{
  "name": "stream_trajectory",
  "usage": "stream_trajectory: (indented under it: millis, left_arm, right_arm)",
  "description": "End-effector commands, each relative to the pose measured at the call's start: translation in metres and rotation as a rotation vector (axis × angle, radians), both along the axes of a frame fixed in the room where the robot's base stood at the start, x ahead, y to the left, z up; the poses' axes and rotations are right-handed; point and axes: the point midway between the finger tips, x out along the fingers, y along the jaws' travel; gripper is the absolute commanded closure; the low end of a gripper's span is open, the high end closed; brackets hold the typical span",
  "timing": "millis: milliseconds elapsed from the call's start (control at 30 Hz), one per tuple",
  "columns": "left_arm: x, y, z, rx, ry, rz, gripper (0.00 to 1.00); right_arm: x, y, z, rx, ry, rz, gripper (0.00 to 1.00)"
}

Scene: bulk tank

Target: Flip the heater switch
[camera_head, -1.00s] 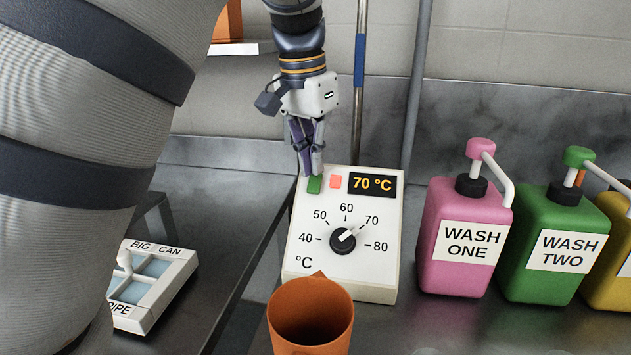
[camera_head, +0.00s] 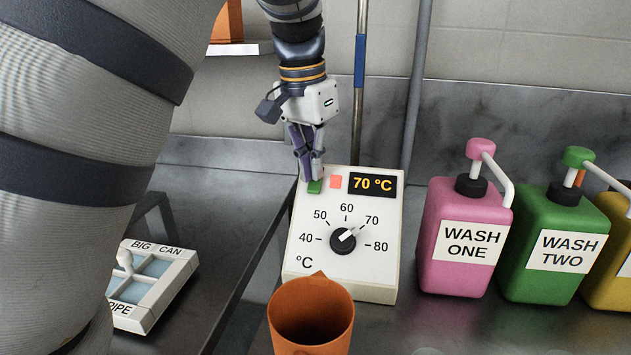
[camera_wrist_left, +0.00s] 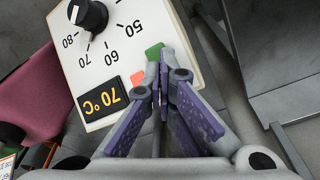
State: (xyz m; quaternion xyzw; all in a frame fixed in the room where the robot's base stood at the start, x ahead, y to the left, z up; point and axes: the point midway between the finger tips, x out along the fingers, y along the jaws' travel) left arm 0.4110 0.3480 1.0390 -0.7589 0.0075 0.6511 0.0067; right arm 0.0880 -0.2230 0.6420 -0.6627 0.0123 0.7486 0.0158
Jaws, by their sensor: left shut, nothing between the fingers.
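The heater control box (camera_head: 312,222) is white and stands on the metal counter. It has a display (camera_head: 373,184) reading 70 °C, a dial (camera_head: 343,240) pointing near 70, a green switch (camera_head: 315,187) and a red piece (camera_head: 336,182) beside it. My left gripper (camera_head: 312,179) is shut and empty, pointing down with its fingertips at the green switch. In the left wrist view the fingertips (camera_wrist_left: 160,66) overlap the lower edge of the green switch (camera_wrist_left: 154,51). I cannot tell if they press it. My right gripper is not in view.
An orange jug (camera_head: 311,320) stands in front of the box. Pink (camera_head: 462,270), green (camera_head: 548,281) and yellow pump bottles stand to the right. A selector box (camera_head: 150,297) marked BIG CAN lies on the left. Vertical pipes (camera_head: 415,90) run behind the box.

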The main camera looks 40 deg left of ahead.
Motion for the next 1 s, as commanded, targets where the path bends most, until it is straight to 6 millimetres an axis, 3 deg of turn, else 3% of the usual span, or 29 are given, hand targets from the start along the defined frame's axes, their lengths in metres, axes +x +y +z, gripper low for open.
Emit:
stream_trajectory:
  millis: [600, 1000]
  left_arm:
    - [0.001, 0.000, 0.062, -0.001, 0.000, -0.001, 1.00]
    - [0.000, 0.000, 0.067, 0.000, 0.002, 0.000, 1.00]
  right_arm:
    - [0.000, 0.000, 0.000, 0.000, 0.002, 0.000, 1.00]
    - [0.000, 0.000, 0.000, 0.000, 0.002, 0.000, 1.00]
